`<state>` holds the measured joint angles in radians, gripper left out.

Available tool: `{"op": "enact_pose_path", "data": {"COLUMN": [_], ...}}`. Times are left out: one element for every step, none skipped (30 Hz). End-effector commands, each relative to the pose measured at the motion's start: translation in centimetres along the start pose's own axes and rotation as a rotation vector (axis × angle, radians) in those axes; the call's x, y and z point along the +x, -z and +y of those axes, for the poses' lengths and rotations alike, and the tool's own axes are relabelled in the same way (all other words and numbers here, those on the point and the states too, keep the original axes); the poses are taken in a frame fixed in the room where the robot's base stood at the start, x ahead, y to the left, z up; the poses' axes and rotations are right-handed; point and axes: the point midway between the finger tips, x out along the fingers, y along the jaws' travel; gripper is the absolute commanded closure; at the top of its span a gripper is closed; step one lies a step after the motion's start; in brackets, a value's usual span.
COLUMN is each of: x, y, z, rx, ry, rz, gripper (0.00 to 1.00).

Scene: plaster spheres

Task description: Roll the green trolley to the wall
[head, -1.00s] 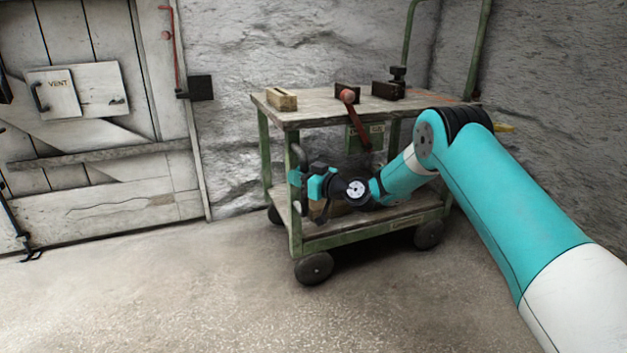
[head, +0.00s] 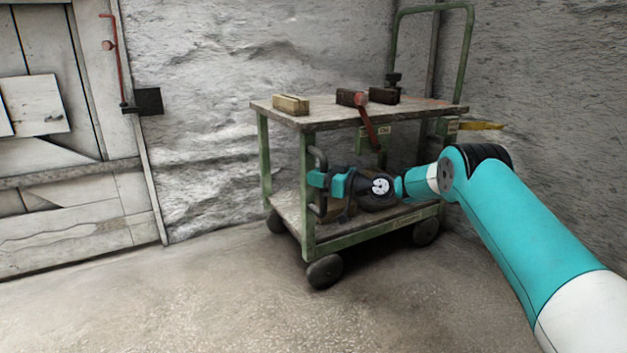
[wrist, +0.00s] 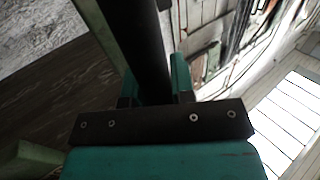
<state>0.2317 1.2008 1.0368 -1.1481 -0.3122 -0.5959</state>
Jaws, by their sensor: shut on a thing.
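The green trolley (head: 307,215) stands upright on dark wheels, with a worn wooden top, a lower shelf and a tall green push bar at its far end. It is near the corner of the rough walls; I cannot tell whether it touches the right wall (head: 560,130). My gripper (head: 318,180) is shut on the dark upright handle (head: 322,160) at the trolley's near left end. In the wrist view the dark bar (wrist: 140,45) runs between the teal fingers of my gripper (wrist: 155,82). My arm hides part of the lower shelf.
A pale wooden block (head: 291,105), a dark vise-like piece with a red lever (head: 367,125) and another dark block (head: 384,95) sit on the top. A plank door (head: 75,200) is at left. The floor (head: 180,310) in front is clear.

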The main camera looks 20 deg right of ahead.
Motion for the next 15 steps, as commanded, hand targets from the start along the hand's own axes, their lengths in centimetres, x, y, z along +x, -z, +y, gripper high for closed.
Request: {"op": "enact_pose_path", "data": {"x": [0.06,0.01,-0.06,-0.10,-0.14,-0.19,-0.23,-0.27,-0.31,-0.34,-0.37,-0.41,-0.43,-0.44,-0.43], "y": [0.23,0.23,0.24,0.25,0.25,0.26,0.26,0.26,0.27,0.27,0.27,0.27,0.26,0.24,0.22], "z": [0.21,0.26,0.32,0.37,0.41,0.46,0.50,0.54,0.58,0.62,0.65,0.68,0.69,0.68,0.64], "rx": [-0.006,-0.006,-0.006,-0.006,-0.006,-0.006,-0.006,-0.006,-0.007,-0.007,-0.007,-0.007,-0.006,-0.006,-0.005], "ry": [-0.005,-0.006,-0.007,-0.008,-0.008,-0.009,-0.010,-0.011,-0.012,-0.013,-0.013,-0.014,-0.014,-0.014,-0.013], "rz": [0.003,0.002,0.002,0.002,0.002,0.002,0.002,0.002,0.002,0.002,0.002,0.002,0.002,0.002,0.002], "gripper": [1.00,1.00,1.00,1.00,1.00,1.00,1.00,1.00,1.00,1.00,1.00,0.68,0.61,0.54,0.52]}}
